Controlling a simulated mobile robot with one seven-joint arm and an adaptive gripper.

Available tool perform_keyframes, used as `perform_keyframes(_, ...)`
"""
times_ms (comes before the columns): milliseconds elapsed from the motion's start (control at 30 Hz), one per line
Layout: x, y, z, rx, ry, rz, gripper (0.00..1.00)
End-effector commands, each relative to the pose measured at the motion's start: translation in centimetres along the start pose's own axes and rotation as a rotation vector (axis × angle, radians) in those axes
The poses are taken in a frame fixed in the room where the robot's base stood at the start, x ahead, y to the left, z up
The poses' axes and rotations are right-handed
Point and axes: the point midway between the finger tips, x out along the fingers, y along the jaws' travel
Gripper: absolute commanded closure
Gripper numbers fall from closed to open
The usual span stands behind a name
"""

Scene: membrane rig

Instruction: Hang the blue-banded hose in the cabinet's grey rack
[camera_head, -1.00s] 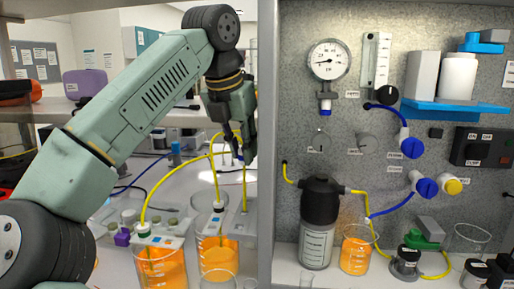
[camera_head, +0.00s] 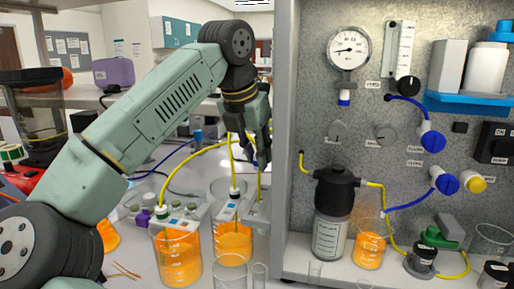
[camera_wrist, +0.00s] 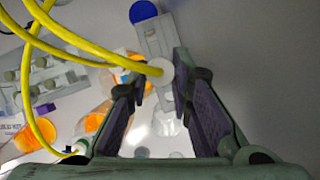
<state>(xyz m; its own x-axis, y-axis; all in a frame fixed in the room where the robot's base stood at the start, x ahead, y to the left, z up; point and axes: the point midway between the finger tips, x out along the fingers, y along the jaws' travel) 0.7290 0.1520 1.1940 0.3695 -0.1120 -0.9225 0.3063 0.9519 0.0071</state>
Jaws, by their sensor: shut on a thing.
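My gripper (camera_head: 261,165) points down beside the left edge of the cabinet (camera_head: 284,150). It is shut on a yellow hose (camera_head: 259,186), whose lower part hangs beneath the fingers. In the wrist view the hose (camera_wrist: 105,52) curves in from the upper left to a white fitting (camera_wrist: 160,72) between my fingers. I cannot make out its blue band. A pale grey bracket, seemingly the rack (camera_head: 256,216), stands at the cabinet's left side below my gripper. In the wrist view a grey piece (camera_wrist: 152,38) with a blue disc lies beyond the fitting; whether hose and rack touch is unclear.
Two beakers of orange liquid, a left one (camera_head: 177,258) and a right one (camera_head: 233,242), stand left of the bracket with yellow hoses in them. An empty glass beaker (camera_head: 230,272) is in front.

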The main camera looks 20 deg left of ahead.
Motion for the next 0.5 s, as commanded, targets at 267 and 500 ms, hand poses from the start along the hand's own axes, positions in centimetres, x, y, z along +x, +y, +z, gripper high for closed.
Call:
perform_keyframes(267,1.3,0.0,-0.6,-0.001,0.000,0.000,1.00)
perform_keyframes(500,2.4,0.0,-1.0,0.000,0.000,0.000,1.00)
